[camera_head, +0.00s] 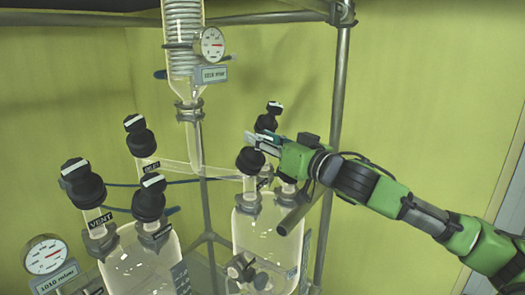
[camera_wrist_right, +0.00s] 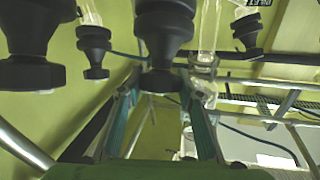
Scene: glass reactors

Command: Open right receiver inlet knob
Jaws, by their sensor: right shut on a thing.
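The right receiver (camera_head: 268,235) is a clear glass vessel with several black knobs on its necks. My right gripper (camera_head: 260,141) comes in from the right among these knobs. In the right wrist view its two fingers (camera_wrist_right: 163,88) are closed on the sides of a black knob (camera_wrist_right: 163,45). In the head view a front-left knob (camera_head: 249,159) sits just below the fingertips and a rear knob (camera_head: 266,121) stands just behind them. The fingers and the overlap hide which one is gripped, and I cannot read an inlet label there. My left gripper is out of view.
The left receiver (camera_head: 140,262) carries several black knobs, one marked VENT. A glass coil column (camera_head: 183,60) with a gauge (camera_head: 212,44) hangs above, between the receivers. A metal frame post (camera_head: 337,100) stands behind my right arm. Another gauge (camera_head: 46,255) is at lower left.

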